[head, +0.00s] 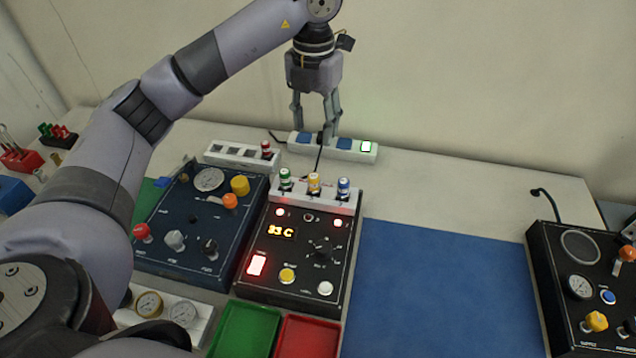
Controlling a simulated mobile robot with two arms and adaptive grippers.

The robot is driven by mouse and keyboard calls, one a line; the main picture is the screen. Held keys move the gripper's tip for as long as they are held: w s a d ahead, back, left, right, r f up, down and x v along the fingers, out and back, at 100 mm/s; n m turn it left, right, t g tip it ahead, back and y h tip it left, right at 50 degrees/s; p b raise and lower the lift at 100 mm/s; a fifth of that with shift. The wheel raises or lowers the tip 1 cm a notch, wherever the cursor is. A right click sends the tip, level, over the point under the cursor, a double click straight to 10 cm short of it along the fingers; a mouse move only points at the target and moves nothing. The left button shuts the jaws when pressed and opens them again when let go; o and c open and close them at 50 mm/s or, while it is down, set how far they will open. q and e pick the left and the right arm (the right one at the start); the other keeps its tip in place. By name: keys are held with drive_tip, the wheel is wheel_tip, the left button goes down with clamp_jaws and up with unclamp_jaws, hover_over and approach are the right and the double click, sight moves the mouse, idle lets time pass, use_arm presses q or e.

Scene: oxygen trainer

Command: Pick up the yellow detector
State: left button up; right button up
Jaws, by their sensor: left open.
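The yellow detector (314,183) stands upright in the middle of a white rack (290,205) at the back of a black panel box. A green detector (285,179) is on its left and a blue detector (343,188) on its right. My left gripper (315,132) points down with its fingers spread and nothing between them. In the picture it is above the yellow detector, in front of or over a white power strip; its exact height is hard to tell. My right gripper is not in view.
The black panel box (293,262) has a lit display and knobs. A dark blue panel (190,225) stands to its left, and a blue mat (440,285) lies clear to its right. A white power strip (357,156) lies behind. Green (246,330) and red (308,338) trays are in front.

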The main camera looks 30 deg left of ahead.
sight(314, 176)
use_arm(q)
wheel_tip(314, 176, down, 10)
drive_tip(key=p, duration=0.2)
drive_tip(key=shift+p, duration=0.35)
wheel_tip(314, 176, down, 5)
drive_tip(key=p, duration=0.2)
drive_tip(key=shift+a+p, duration=0.15)
drive_tip(key=shift+p, duration=0.25)
drive_tip(key=shift+f, duration=0.2)
drive_tip(key=shift+c, duration=0.4)
drive_tip(key=c, duration=0.8)
clamp_jaws()
